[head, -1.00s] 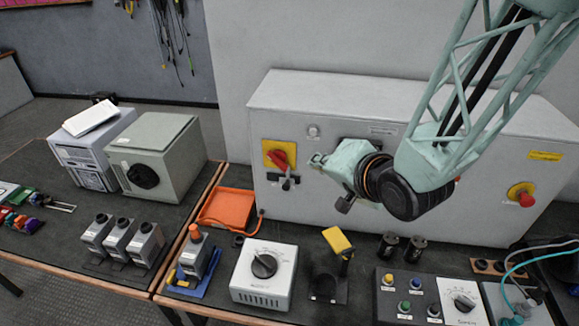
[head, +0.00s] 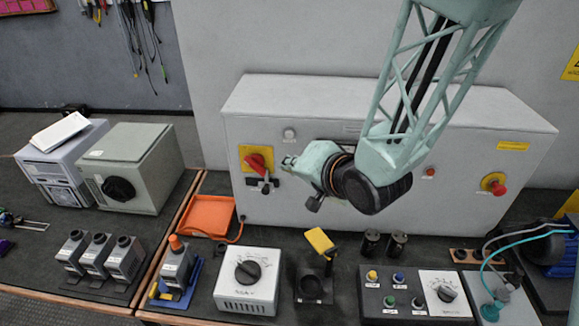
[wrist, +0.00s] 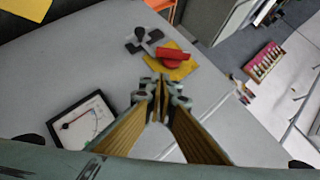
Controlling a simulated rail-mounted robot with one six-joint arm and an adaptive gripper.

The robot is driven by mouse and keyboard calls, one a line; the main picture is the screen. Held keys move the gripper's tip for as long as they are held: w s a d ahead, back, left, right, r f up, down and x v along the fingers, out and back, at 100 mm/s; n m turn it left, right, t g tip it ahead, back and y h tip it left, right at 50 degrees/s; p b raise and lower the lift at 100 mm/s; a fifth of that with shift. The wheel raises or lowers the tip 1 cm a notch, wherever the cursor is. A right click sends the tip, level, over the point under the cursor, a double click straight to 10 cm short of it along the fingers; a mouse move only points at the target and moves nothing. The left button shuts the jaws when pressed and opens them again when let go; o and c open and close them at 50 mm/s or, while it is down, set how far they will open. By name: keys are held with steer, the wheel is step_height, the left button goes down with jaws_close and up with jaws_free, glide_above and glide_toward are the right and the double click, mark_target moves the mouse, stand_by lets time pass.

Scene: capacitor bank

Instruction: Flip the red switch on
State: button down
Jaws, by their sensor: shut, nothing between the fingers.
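The red switch (head: 257,163) is a rotary handle on a yellow plate (head: 246,152) at the left of the grey cabinet's front. A dark fitting (head: 265,181) hangs just below it. In the wrist view the red handle (wrist: 173,55) lies across the yellow plate (wrist: 178,70), beyond my fingertips. My gripper (head: 290,162) is just right of the switch in the head view. The wrist view shows my gripper (wrist: 158,90) with its fingertips together and empty. A gap seems to show between the fingertips and the handle; contact cannot be told for sure.
The grey cabinet (head: 300,112) also has a red button on yellow (head: 494,184) at its right. An orange tray (head: 208,215), a dial box (head: 248,280) and a button panel (head: 416,295) stand on the bench below. The wrist view shows a meter (wrist: 82,120) on the cabinet.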

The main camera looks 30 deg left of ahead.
mark_target(263, 171)
steer(key=shift+w+a+f+b, duration=0.15)
steer(key=shift+w+a+f, duration=0.15)
steer(key=shift+a+f, duration=0.95)
steer(key=shift+w+a+f+b, duration=0.15)
steer(key=shift+w+a+f, duration=0.2)
steer(key=shift+a+f, duration=0.9)
steer(key=shift+w+a+f+b, duration=0.15)
steer(key=shift+w+a+f, duration=0.15)
steer(key=shift+a+f, duration=0.95)
steer(key=shift+a+r, duration=0.4)
steer(key=shift+f+m+y+b, duration=0.4)
steer(key=shift+y+b, duration=0.4)
steer(key=shift+b, duration=0.65)
